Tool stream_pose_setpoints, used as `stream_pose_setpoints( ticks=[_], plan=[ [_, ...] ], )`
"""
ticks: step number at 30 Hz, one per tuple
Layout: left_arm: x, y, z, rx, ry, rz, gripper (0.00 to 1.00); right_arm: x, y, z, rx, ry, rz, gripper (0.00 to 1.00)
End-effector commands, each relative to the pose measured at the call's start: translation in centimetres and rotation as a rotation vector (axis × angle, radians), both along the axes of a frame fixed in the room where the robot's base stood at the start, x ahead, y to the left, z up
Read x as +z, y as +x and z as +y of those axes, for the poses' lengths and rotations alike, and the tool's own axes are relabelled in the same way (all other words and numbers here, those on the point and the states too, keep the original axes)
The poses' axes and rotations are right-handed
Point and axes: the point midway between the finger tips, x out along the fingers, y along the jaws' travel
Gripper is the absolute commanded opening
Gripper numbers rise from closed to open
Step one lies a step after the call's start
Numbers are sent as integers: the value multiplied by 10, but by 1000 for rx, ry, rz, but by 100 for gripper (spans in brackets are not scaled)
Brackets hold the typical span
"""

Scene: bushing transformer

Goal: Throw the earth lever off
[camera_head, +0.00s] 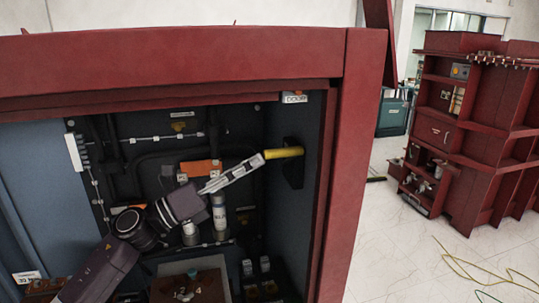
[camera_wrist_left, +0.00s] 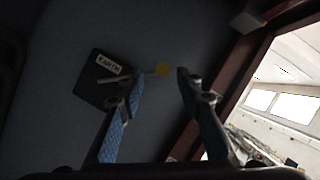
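The earth lever (camera_head: 283,153) has a yellow grip and sticks out from a dark mount (camera_head: 293,168) on the cabinet's right inner wall. In the left wrist view, the lever's yellow end (camera_wrist_left: 163,69) points towards the camera, beside a dark plate (camera_wrist_left: 95,88) labelled EARTH. My left gripper (camera_head: 260,161) reaches in from the lower left, its fingertips close to the grip's left end. In the wrist view the left gripper (camera_wrist_left: 160,82) is open, its fingers apart on either side of the yellow end. Whether a finger touches the lever cannot be told. My right gripper is not in view.
The red cabinet frame (camera_head: 368,130) borders the opening closely on the right, with a top beam (camera_head: 180,55) above. Inside are pipes, an orange label (camera_head: 200,168) and a grey cylinder (camera_head: 219,214). Another red unit (camera_head: 485,130) and loose cables (camera_head: 468,266) are outside right.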

Motion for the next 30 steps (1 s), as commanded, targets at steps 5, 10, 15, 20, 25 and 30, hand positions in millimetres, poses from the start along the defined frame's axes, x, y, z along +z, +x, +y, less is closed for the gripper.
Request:
stream_pose_setpoints(
  ticks=[5,10,15,20,25,30],
  plan=[
    [-10,-13,22,0,0,1,33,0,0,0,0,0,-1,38],
    [-12,-18,31,0,-1,1,33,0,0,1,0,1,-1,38],
    [-12,-18,31,0,-1,-1,33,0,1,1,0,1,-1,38],
    [-13,-18,31,2,-8,5,33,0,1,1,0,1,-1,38],
    [-20,-14,35,51,-155,115,33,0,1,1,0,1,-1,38],
    [-53,-5,61,184,-497,396,33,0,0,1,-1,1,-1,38]
  ],
)
